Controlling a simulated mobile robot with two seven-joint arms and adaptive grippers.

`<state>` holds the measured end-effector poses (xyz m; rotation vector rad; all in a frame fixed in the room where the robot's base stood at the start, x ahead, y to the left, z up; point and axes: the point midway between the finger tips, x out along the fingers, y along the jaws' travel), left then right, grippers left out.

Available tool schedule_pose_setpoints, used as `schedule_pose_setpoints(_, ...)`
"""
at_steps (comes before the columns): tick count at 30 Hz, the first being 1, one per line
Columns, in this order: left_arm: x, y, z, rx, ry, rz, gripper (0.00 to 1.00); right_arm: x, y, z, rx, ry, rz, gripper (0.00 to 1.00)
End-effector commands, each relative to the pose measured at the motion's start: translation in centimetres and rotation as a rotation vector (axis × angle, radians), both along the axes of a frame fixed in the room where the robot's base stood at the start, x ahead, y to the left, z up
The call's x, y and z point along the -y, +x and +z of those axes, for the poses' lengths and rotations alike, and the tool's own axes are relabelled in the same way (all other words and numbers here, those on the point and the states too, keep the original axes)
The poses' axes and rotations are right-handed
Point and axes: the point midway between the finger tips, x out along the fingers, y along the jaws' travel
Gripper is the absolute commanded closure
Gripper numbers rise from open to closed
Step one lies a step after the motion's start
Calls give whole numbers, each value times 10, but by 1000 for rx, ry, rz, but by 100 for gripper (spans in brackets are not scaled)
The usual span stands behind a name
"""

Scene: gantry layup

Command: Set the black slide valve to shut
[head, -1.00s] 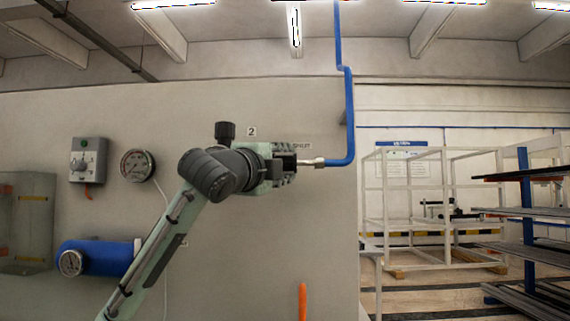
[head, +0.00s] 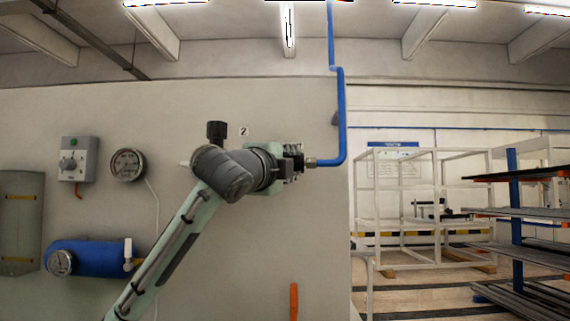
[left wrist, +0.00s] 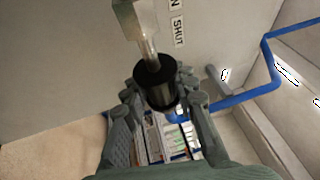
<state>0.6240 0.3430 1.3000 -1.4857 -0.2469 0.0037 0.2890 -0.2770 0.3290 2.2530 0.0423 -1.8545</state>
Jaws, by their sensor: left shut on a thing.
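The black slide valve (left wrist: 155,84) shows in the left wrist view as a dark sleeve at the end of a bare metal rod (left wrist: 146,45). My left gripper (left wrist: 158,100) is shut on it, one finger on each side. My right gripper is not in view.
On the wall are a number 2 plate (head: 244,131), a grey switch box (head: 75,158), a round gauge (head: 127,165) and a blue cylinder (head: 95,258). An orange bar (head: 294,301) is low down. White frames (head: 405,205) and a rack (head: 520,235) stand at the right.

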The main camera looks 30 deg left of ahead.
Motion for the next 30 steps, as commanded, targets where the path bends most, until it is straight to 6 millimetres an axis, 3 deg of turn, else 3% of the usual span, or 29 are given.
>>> schedule_pose_setpoints(2, 3, 1, 0, 1, 0, -9, 100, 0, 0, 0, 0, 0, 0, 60)
schedule_pose_setpoints(3, 3, 1, 0, 1, 0, -9, 70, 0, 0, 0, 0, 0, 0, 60)
schedule_pose_setpoints(8, 3, 0, 0, 1, 1, -9, 51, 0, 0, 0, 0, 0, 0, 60)
schedule_pose_setpoints(20, 3, -9, -1, 2, 2, -5, 51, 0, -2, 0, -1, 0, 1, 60)
schedule_pose_setpoints(30, 13, -76, -12, 4, 4, -6, 51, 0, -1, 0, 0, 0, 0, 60)
